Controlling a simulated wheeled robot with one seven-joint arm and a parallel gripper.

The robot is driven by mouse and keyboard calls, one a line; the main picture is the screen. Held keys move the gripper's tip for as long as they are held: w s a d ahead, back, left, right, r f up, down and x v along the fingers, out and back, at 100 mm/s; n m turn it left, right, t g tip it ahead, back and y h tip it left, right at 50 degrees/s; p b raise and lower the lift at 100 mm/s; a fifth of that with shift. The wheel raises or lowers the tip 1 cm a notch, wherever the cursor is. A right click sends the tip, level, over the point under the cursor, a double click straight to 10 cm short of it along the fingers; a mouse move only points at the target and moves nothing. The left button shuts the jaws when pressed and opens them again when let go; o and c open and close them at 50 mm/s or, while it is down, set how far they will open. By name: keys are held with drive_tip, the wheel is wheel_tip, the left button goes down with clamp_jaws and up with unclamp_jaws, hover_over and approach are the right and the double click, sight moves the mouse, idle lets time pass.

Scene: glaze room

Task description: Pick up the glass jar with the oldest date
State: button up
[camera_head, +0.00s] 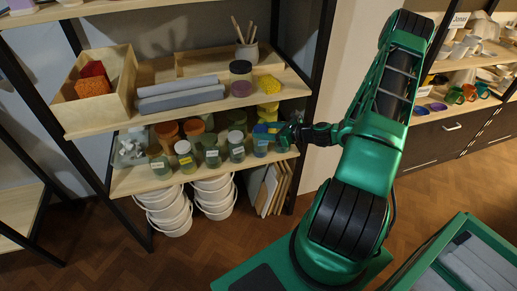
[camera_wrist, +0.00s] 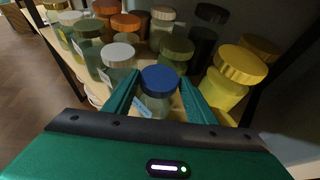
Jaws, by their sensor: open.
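Several lidded glass jars stand on the lower shelf (camera_head: 130,184). My gripper (camera_head: 287,137) is at the shelf's right end. In the wrist view its open fingers (camera_wrist: 158,100) lie on either side of the blue-lidded jar (camera_wrist: 159,80). I cannot tell whether they touch it. A label shows low on this jar; no date is readable.
A yellow jar (camera_wrist: 238,72) stands close to the right finger. A white-lidded jar (camera_wrist: 118,55) and a green-lidded jar (camera_wrist: 177,47) stand close behind and left. The upper shelf (camera_head: 200,105) lies above. White buckets (camera_head: 165,208) are below.

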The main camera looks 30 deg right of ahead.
drive_tip(key=x, duration=0.6)
drive_tip(key=shift+r, duration=0.25)
clamp_jaws()
